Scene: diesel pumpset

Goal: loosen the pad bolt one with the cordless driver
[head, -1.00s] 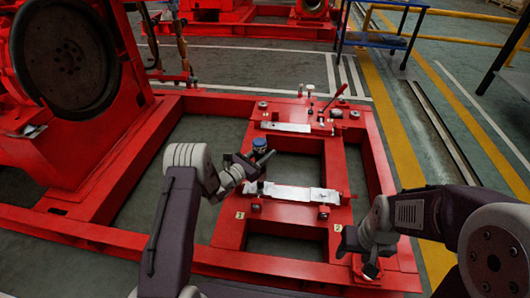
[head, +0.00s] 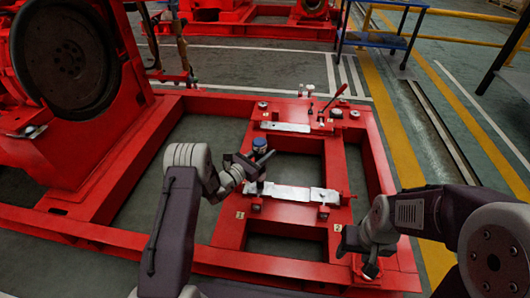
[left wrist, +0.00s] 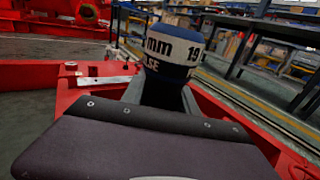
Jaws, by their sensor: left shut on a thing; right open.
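The cordless driver (head: 259,146) shows as a dark body with a blue cap in the head view. In the left wrist view its blue, white and black body (left wrist: 174,48) stands upright, with "mm", "19" and part of "PULSE" readable. My right gripper (head: 367,258) is open at the frame's near right corner.
The red base frame (head: 232,232) has open bays. A silver near pad (head: 288,192) and far pad (head: 286,127) lie across it. Another bolt (head: 323,212) sits near tag "2" (head: 338,228). A red lever (head: 334,97) rises at the back; a large red engine (head: 115,75) stands left.

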